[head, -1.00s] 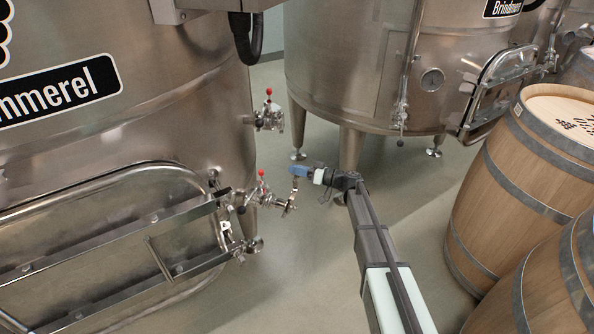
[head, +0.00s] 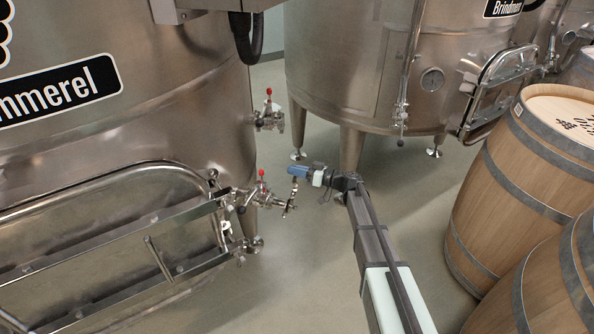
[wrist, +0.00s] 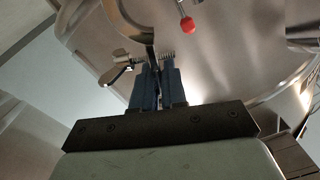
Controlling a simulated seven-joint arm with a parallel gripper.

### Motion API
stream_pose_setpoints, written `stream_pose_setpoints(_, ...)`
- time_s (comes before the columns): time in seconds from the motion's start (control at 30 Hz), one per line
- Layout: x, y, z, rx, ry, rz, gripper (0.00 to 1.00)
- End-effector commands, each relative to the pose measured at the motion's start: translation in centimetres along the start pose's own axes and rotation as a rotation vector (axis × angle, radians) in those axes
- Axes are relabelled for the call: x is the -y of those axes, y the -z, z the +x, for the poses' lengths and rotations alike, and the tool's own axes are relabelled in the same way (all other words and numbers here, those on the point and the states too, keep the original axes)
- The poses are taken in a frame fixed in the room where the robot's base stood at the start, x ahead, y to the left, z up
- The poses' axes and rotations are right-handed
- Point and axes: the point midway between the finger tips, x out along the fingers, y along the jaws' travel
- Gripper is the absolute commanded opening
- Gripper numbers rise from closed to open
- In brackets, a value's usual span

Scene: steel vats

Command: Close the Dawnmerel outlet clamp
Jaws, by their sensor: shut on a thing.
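The steel outlet clamp (head: 291,203) is at the end of the lower outlet valve on the left vat, whose cut-off label (head: 62,92) ends in "merel". My gripper (head: 293,171) is at the clamp, just above and right of the outlet's end. In the wrist view, the blue fingers of my gripper (wrist: 159,75) are shut on a thin part of the clamp, beside its curved metal band (wrist: 137,22). A small metal piece (wrist: 116,72) sticks out left of the fingers. The fingers hide part of the clamp; I cannot tell how far its band stands open.
A red-knobbed valve handle (head: 262,174) rises close left of the outlet. Another red-knobbed valve (head: 269,117) is higher on the vat. A hatch with a steel frame (head: 150,240) is at left. Wooden barrels (head: 510,175) stand right. The floor (head: 300,280) in front is clear.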

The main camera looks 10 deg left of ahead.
Motion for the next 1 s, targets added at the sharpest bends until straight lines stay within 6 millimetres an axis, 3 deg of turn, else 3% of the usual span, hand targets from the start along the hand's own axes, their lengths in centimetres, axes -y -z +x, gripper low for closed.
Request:
stream_pose_setpoints(0.47,5.0,-0.8,-0.1,-0.001,0.0,-0.429,0.0)
stream_pose_setpoints(1.0,9.5,-4.1,-0.1,-0.001,0.001,-0.938,0.0)
